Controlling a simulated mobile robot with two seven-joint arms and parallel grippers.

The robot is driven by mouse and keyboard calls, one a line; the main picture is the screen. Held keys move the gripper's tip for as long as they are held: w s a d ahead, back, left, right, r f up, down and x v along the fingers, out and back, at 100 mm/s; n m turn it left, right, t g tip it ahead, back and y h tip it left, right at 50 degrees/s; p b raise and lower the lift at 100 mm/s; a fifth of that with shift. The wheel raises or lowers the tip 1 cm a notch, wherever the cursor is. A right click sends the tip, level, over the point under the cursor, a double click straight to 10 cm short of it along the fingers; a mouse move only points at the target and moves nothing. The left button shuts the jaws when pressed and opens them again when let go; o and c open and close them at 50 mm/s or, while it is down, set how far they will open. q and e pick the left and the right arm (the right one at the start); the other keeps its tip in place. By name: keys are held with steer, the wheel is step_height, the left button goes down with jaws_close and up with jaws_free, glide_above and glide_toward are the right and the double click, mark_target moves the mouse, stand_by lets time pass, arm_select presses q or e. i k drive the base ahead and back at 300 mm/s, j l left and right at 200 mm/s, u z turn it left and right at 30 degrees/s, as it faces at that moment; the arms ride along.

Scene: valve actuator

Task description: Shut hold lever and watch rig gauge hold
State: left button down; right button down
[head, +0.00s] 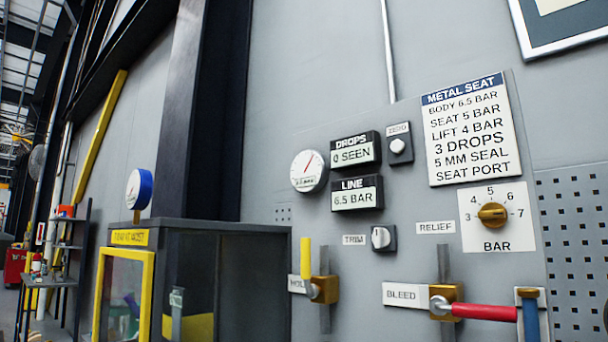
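The hold lever (306,258) is yellow and stands upright, roughly parallel to the vertical pipe (325,318) behind its brass valve body (325,289). Its label (294,284) is partly covered and reads "HOL". A white round gauge (309,171) with a red needle pointing up and right is on the grey panel. A second, blue-rimmed gauge (138,189) stands on the dark cabinet at left; its reading is too small to tell. No label shows which is the rig gauge. The line display (357,194) reads 6.5 BAR. Neither of my grippers is in view.
A red bleed lever (485,312) lies across its pipe, sticking out right. The drops display (355,150) reads 0 SEEN. A brass knob (492,215) sits on a BAR dial. The yellow-framed cabinet (150,290) stands left of the panel.

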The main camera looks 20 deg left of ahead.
mark_target(312, 290)
steer(key=k+j, duration=0.2)
steer(key=k, duration=0.25)
steer(key=k+j, duration=0.25)
steer(key=k, duration=0.25)
